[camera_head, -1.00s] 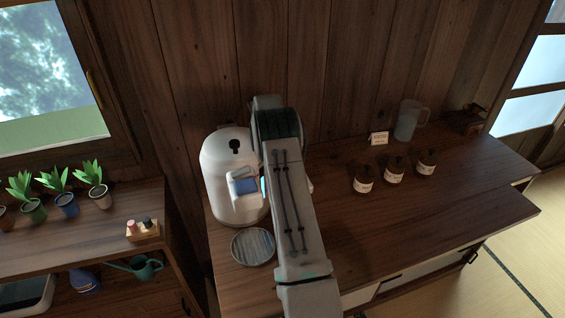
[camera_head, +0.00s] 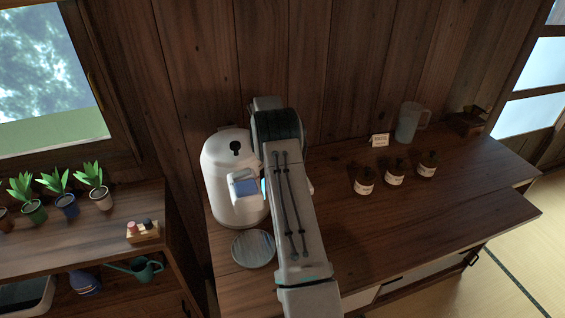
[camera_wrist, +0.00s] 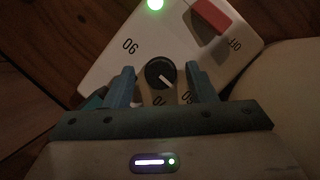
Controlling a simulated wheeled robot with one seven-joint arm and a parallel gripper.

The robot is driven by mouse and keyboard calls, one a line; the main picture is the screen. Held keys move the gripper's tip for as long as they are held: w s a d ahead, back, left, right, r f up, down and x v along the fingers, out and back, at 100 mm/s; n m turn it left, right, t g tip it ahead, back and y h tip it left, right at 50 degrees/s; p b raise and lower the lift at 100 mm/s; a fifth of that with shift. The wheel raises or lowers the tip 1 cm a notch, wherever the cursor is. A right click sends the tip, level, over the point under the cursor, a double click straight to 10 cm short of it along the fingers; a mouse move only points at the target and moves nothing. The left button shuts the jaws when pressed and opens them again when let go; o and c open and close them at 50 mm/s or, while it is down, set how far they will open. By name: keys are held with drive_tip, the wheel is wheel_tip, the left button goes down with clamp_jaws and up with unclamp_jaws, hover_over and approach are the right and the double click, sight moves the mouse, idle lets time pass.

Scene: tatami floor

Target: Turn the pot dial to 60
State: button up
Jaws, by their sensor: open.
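The white pot (camera_head: 222,160) stands on the wooden counter, partly hidden by my arm. In the wrist view, its pale control panel (camera_wrist: 120,62) carries a round black dial (camera_wrist: 160,72) with a white pointer line. The pointer aims down and slightly right, between two partly hidden number labels. My gripper (camera_wrist: 162,74) is open, with one blue finger on each side of the dial; a gap seems to show on both sides, and contact cannot be told. My arm hides the gripper in the head view.
A red switch (camera_wrist: 211,15) and a lit green light (camera_wrist: 155,4) are on the panel. A round plate (camera_head: 253,248) lies in front of the pot. Several things stand right: brown bottles (camera_head: 395,175) and a clear jug (camera_head: 408,124). The counter's right front is clear.

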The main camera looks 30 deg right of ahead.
drive_tip(key=v, duration=1.4)
drive_tip(key=shift+a+f, duration=0.1)
drive_tip(key=shift+p, duration=0.35)
